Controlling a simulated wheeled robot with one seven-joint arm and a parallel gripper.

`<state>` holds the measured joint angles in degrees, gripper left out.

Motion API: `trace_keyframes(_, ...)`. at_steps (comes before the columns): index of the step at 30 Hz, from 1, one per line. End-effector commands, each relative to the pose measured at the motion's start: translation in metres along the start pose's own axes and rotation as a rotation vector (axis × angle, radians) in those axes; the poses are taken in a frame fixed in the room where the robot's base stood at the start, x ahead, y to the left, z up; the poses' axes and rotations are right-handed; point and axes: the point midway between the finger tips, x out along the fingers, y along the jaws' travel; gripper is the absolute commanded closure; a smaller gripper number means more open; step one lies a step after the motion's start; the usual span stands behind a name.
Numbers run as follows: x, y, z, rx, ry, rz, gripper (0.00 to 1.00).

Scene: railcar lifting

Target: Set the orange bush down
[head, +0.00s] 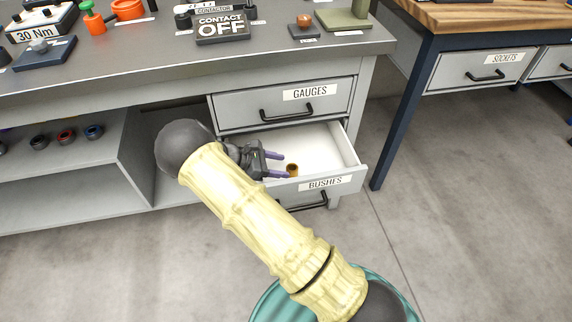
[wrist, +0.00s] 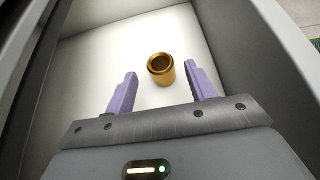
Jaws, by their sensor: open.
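A small orange-gold bush (head: 292,169) stands upright on the white floor of the open drawer labelled BUSHES (head: 345,181). It also shows in the wrist view (wrist: 161,69), a hollow ring with its open end up. My gripper (head: 279,164) is over the drawer, its purple fingers pointing toward the bush. In the wrist view my gripper (wrist: 160,84) is open, with a finger on each side. The bush lies near the gap at the fingertips, closer to the right finger. I cannot tell whether that finger touches it.
The closed GAUGES drawer (head: 285,103) is just above the open one. The grey bench top (head: 120,60) holds a CONTACT OFF sign (head: 221,27) and other tools. A wood-topped bench (head: 490,15) stands at the right. Several rings sit on the lower shelf (head: 80,165).

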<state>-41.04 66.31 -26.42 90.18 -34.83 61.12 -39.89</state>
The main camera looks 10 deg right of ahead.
Motion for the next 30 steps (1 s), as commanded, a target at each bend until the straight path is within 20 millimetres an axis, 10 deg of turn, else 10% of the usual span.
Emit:
trace_keyframes(12,-0.078,0.000,0.002,0.000,0.000,0.002,0.45)
trace_keyframes(30,-0.086,0.000,0.000,0.000,-0.001,0.000,0.45)
